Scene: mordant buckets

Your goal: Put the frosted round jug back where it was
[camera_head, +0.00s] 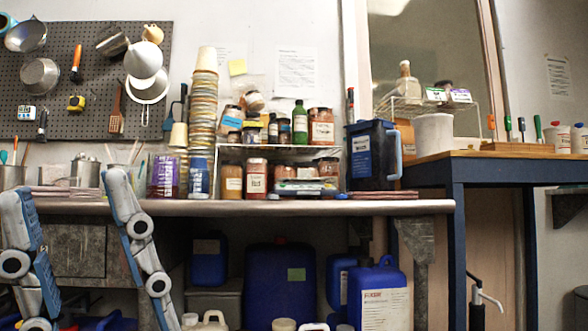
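I cannot single out the frosted round jug for certain. A pale, cloudy jug (211,322) with a light cap and handle shows at the bottom edge, cut off by the frame. Other pale container tops stand to its right, also cut off. My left arm (28,258) rises at the far left and my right arm (143,240) rises to its right, both in front of the bench. I cannot make out the fingers of either gripper, or whether one holds anything.
A crowded bench (400,207) holds stacked tubs (203,110), a jar rack (276,148) and a dark blue jug (373,155). Blue canisters (280,298) fill the space below. A wooden-topped table (500,156) stands right. Open floor space shows beneath it.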

